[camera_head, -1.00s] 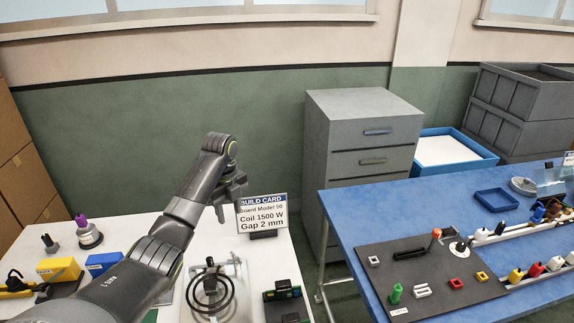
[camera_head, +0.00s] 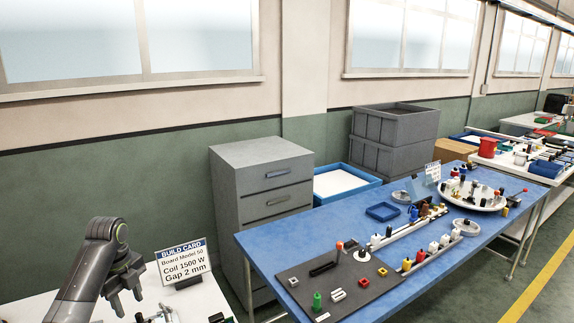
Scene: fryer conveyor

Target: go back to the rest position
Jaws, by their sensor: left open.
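My left gripper (camera_head: 125,298) is in the lower left of the head view, at the end of my dark grey left arm. Its fingers point down and stand apart with nothing between them. It hangs above the white table (camera_head: 208,300), just left of the build card (camera_head: 183,264), which reads Board Model 50, Coil 1500 W, Gap 2 mm. My right gripper is out of view.
A blue table (camera_head: 262,243) with a dark board (camera_head: 318,288), connectors and a round tray (camera_head: 480,196) fills the middle and right. A grey drawer cabinet (camera_head: 262,180) and stacked grey crates (camera_head: 392,140) stand behind it. Yellow-lined floor (camera_head: 535,290) is clear at the right.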

